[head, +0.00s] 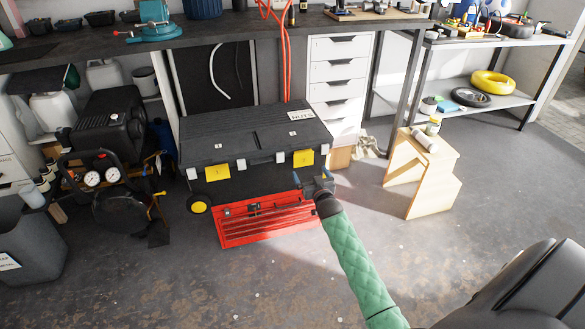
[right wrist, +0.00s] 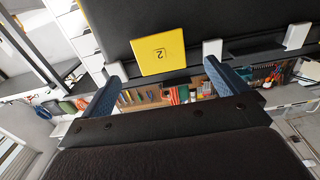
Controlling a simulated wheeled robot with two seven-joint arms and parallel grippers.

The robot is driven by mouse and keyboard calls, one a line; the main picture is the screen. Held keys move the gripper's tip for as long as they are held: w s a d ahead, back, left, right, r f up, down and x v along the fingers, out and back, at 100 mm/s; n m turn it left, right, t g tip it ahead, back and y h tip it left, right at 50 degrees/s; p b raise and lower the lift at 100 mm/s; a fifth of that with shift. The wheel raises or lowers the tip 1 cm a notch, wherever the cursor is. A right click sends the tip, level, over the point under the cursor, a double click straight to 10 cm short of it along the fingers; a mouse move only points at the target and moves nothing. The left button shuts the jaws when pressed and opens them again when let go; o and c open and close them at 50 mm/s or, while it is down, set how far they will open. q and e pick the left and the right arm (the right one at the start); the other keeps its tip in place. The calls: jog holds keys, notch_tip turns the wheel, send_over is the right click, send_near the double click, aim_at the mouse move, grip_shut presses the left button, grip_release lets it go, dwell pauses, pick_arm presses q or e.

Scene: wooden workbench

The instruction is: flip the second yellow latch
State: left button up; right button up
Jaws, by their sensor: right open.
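A large black toolbox (head: 250,130) stands under the workbench. Two yellow latches are on its front edge: the one marked 1 (head: 216,173) at left and the second, marked 2 (head: 303,159), at right. Latch 2 (right wrist: 158,52) also shows in the right wrist view, flat against the dark toolbox, its number upside down. My right gripper (head: 318,186) is open and empty, just in front of and below latch 2. In the right wrist view its two blue fingers (right wrist: 163,66) stand apart, either side below the latch, with no visible contact. My left gripper is not in view.
A red tray (head: 230,236) with long metal bars lies on the floor before the toolbox, beside my right forearm. A wooden step stool (head: 446,178) stands to the right. A black compressor (head: 108,130) stands at left. White drawers (head: 338,72) are behind. The front floor is clear.

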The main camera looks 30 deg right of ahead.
aim_at(304, 161)
jog(key=shift+x, duration=3.75)
jog(key=c, duration=1)
